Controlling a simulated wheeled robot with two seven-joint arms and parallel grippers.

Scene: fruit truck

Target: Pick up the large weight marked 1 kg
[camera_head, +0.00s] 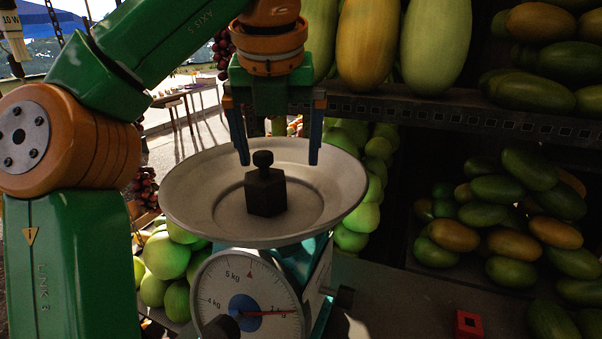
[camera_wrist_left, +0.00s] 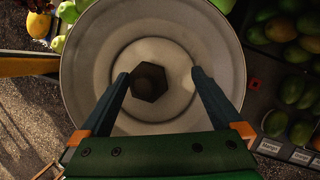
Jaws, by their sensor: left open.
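The large dark weight (camera_head: 266,192), hexagonal with a round knob on top, stands upright in the middle of the silver scale pan (camera_head: 190,205). Its marking cannot be read. My left gripper (camera_head: 280,160) is open and points down above the pan, with its blue fingers on either side of the weight's knob and apart from it. In the left wrist view the weight (camera_wrist_left: 149,82) lies between and a little beyond the open fingertips (camera_wrist_left: 160,76), nearer the left one. My right gripper is not in view.
The scale's dial (camera_head: 246,296) has its red needle near 1 kg. Green fruit (camera_head: 168,256) lies behind and beside the scale. Shelves of papayas and mangoes (camera_head: 510,215) fill the right side. A small red block (camera_head: 468,324) sits on the counter at the lower right.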

